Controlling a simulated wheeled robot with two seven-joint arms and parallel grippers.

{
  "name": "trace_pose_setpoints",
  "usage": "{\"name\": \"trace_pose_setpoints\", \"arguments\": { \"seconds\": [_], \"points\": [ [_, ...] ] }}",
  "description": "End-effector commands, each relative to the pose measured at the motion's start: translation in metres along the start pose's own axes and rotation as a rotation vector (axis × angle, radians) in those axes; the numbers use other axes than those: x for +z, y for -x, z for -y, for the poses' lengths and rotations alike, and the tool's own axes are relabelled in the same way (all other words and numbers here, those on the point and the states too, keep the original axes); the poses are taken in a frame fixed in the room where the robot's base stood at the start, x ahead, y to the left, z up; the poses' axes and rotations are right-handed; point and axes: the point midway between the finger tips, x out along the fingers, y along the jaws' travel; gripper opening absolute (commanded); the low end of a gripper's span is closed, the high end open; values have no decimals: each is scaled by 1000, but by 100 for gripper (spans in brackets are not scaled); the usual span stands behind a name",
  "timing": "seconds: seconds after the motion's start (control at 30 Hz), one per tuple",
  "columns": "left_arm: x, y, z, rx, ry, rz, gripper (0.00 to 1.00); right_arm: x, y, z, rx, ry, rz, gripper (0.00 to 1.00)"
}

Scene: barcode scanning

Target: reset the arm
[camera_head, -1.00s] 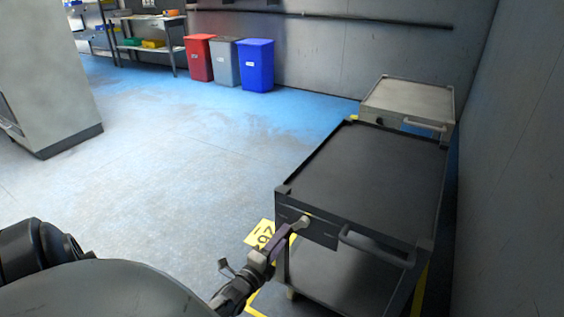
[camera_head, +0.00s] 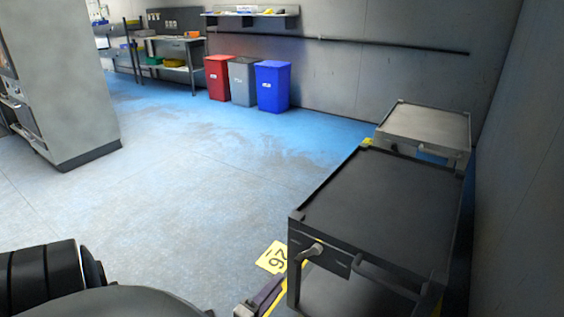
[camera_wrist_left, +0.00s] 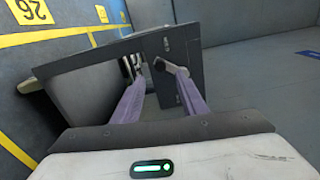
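My left gripper (camera_head: 312,250) shows at the lower middle of the head view, with purple fingers and grey tips. The tips appear over the near left corner of the dark cart (camera_head: 380,205); I cannot tell whether they touch it. In the left wrist view my left gripper (camera_wrist_left: 147,66) has its two purple fingers apart, with nothing visibly held between them. The cart's grey panel (camera_wrist_left: 187,45) lies behind the fingers there. Most of the left arm is cut off by the bottom edge of the head view. My right gripper is not in view.
A lighter cart (camera_head: 428,124) stands behind the dark one, near the right wall. Red (camera_head: 218,78), grey (camera_head: 243,80) and blue bins (camera_head: 272,86) line the back wall. A grey cabinet (camera_head: 65,90) stands at left. The floor (camera_head: 190,185) between is clear.

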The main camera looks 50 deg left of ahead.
Motion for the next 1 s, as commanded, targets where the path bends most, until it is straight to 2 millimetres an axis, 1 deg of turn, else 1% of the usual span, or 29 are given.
{"name": "trace_pose_setpoints", "arguments": {
  "seconds": [0.13,0.63,0.73,0.77,0.87,0.97,1.0],
  "points": [
    [0,4,0,-1,0,0,39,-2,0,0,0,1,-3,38],
    [0,3,0,0,0,0,39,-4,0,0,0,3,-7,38],
    [-6,4,2,17,33,-14,39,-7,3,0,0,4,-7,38],
    [-10,5,4,31,59,-24,39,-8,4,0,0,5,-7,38],
    [-38,11,10,119,217,-73,39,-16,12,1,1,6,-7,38],
    [-83,29,20,277,465,-120,39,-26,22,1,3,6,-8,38],
    [-104,40,25,353,576,-127,39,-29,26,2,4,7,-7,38]
  ]
}}
